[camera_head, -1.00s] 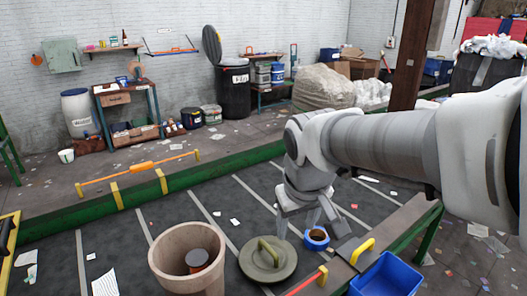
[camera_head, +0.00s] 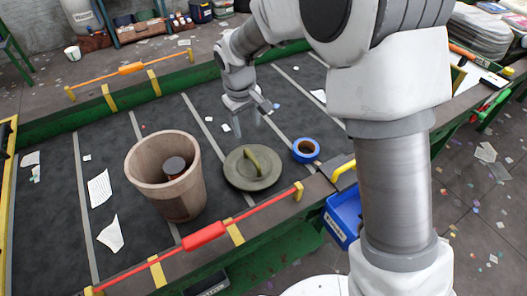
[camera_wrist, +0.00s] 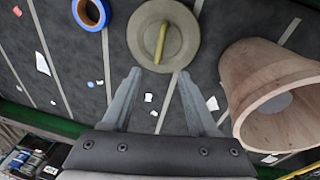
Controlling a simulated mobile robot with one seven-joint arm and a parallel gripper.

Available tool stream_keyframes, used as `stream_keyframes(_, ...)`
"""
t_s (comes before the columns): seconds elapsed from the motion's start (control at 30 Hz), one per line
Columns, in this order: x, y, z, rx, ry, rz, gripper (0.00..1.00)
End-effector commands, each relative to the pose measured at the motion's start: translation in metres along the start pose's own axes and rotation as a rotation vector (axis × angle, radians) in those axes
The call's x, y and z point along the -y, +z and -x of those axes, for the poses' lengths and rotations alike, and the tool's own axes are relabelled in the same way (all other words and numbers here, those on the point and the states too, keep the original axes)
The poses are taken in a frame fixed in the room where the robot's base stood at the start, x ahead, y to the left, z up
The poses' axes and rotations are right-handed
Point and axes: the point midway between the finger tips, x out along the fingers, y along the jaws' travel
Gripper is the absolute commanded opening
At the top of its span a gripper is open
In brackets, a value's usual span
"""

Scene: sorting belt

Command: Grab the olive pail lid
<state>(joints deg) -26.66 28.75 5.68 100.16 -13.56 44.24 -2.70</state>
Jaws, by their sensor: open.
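The olive pail lid (camera_head: 252,168) lies flat on the dark belt, a round disc with a raised yellow-olive handle (camera_head: 250,161) across its middle. In the wrist view the lid (camera_wrist: 180,52) is at the top centre, just beyond the fingertips, with its handle (camera_wrist: 160,42) pointing roughly along the fingers. My gripper (camera_head: 249,120) is open and empty, above the belt on the far side of the lid. In the wrist view my gripper (camera_wrist: 162,76) has its two fingers spread wide, with nothing between them but belt.
A tan pail (camera_head: 150,155) with a dark-topped item (camera_head: 174,167) inside stands left of the lid. A blue tape roll (camera_head: 305,150) lies close on the right.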

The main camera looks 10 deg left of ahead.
Motion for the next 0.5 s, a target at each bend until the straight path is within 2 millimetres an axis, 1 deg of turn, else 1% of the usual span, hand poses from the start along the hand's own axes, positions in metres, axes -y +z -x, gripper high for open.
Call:
stream_keyframes(0.1, 0.007, -0.006, -0.009, 0.006, -0.003, 0.020, 0.59)
stream_keyframes(0.17, 0.008, -0.007, -0.013, 0.008, -0.004, 0.024, 0.59)
stream_keyframes(0.27, 0.009, -0.007, -0.024, 0.010, -0.004, 0.026, 0.59)
stream_keyframes(0.5, 0.008, -0.005, -0.072, 0.013, -0.005, 0.023, 0.59)
